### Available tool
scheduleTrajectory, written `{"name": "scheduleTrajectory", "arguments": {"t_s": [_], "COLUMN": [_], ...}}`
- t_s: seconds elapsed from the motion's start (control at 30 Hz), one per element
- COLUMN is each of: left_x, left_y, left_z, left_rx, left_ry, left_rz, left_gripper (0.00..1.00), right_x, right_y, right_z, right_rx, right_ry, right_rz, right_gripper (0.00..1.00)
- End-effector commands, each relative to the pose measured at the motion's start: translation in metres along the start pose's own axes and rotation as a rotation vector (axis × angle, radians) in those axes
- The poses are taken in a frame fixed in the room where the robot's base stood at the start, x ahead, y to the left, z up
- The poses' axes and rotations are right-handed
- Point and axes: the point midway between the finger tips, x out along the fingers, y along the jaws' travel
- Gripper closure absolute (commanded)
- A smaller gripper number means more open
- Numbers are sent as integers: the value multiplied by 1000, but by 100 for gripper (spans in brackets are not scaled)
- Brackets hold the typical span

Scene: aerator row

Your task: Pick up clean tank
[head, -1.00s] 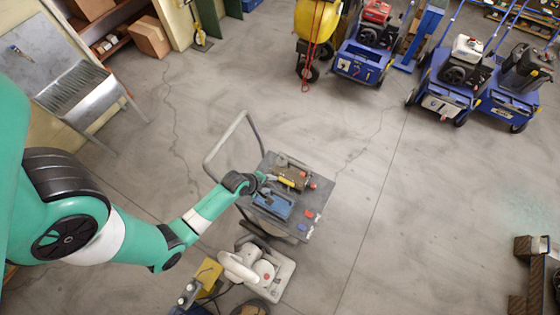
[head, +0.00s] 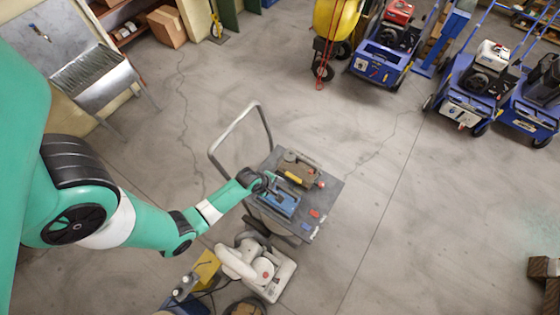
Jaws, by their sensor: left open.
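My left arm reaches in from the left, and my left gripper (head: 271,185) is over the grey cart top (head: 325,200). It is open and appears empty, close to the upper end of a blue box-like item (head: 283,205) with a handle. I cannot tell whether it touches that item. A brown item (head: 296,170) with a yellow part lies just above and right of the gripper. A white machine (head: 262,269) with a rounded body stands on the floor below the cart. Which of these is the clean tank I cannot tell. My right gripper is not in view.
The cart's push handle (head: 238,128) rises at its upper left. A yellow item (head: 206,268) stands beside the white machine. Blue wheeled machines (head: 384,58) and a yellow tank (head: 335,18) line the top right. The floor right of the cart is clear.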

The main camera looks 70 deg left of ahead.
Motion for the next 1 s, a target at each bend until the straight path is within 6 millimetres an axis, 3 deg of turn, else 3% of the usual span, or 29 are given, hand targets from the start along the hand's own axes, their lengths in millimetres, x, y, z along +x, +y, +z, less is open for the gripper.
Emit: {"name": "scheduleTrajectory", "arguments": {"t_s": [0.03,0.17,0.43,0.73,1.0], "left_x": [18,32,36,36,36], "left_y": [-5,-4,-2,-2,-2], "left_z": [0,1,1,1,1], "left_rx": [2,0,0,0,0], "left_ry": [-1,0,0,0,1], "left_rz": [0,-2,0,0,-1], "left_gripper": [46,46,46,99,100], "right_x": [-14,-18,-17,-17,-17], "right_y": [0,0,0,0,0], "right_z": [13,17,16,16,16], "right_rx": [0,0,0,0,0], "right_ry": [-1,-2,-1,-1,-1], "right_rz": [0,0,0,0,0], "right_gripper": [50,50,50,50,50]}}
